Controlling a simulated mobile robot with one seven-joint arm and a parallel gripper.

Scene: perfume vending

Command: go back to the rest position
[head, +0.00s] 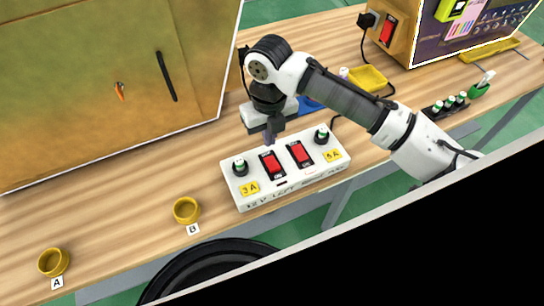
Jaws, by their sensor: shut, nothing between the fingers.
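My arm reaches in from the right in the head view. My gripper (273,130) points down just above the back edge of a white switch box (258,200). Its fingers look dark and together, with nothing visible between them. The box carries two red rocker switches, a left one (271,164) and a right one (299,153). It also has two black and green knobs, a left one (240,167) and a right one (321,135). Yellow "3A" and "5A" labels sit on its top. I cannot tell whether the fingertips touch the box.
Yellow cups stand at label A (54,262) and label B (186,210). A large tan cabinet (100,80) with a black handle stands at the back left. A yellow tray (367,78), a vending machine (465,35) and a rack of small bottles (447,106) are at the right.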

